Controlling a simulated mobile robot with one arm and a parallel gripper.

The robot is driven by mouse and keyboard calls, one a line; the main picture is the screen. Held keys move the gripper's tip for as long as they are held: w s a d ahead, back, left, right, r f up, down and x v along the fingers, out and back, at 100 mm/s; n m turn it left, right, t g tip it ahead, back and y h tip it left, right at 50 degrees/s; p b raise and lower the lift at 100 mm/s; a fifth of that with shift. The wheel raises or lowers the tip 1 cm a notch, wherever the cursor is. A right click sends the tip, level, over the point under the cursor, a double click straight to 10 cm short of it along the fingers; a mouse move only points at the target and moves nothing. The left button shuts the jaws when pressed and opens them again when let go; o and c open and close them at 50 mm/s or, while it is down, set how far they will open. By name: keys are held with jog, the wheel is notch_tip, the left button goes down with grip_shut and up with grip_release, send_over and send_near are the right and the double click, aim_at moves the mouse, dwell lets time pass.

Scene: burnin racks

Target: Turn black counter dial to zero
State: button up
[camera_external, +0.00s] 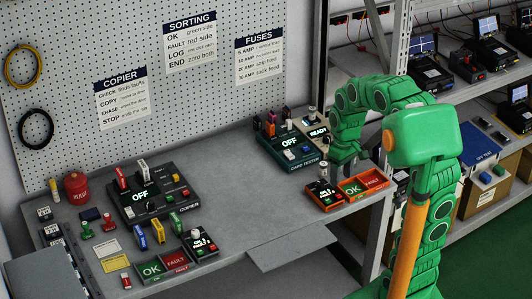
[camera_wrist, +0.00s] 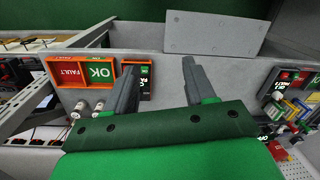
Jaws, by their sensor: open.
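A black counter (camera_external: 199,242) with a lit display, a white-topped knob and small coloured buttons stands at the front of the bench, right of a black OK/FAULT tray (camera_external: 165,265). In the wrist view that tray (camera_wrist: 292,76) shows at the right edge. A similar orange-framed counter (camera_external: 325,195) stands near the bench's right end beside an orange OK/FAULT tray (camera_external: 364,184). My gripper (camera_wrist: 160,75) is open, with nothing seen between its fingers; one finger partly covers the orange counter (camera_wrist: 145,82). Dial readings are too small to read.
The copier (camera_external: 150,190) stands left behind the black counter, and the card tester (camera_external: 290,145) stands near the bench's back right. Small coloured modules (camera_external: 158,232) stand close to the black counter. The bench middle (camera_external: 235,205) is clear. A shelf rack (camera_external: 450,80) stands right.

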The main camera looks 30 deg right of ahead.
jog(key=n, duration=0.2)
send_over(321, 182)
jog(key=f, duration=0.5)
jog(key=s+f, duration=0.1)
jog(key=f, duration=0.1)
jog(key=shift+f, duration=0.4)
jog(key=shift+w+d+f+t, duration=0.1)
jog(key=shift+w+f+t, duration=0.2)
jog(key=shift+w+f, duration=0.25)
jog(key=shift+s+a+f, duration=0.1)
jog(key=shift+f, duration=1.75)
jog(key=shift+a+f, duration=0.1)
jog(key=shift+f, duration=1.75)
grip_shut()
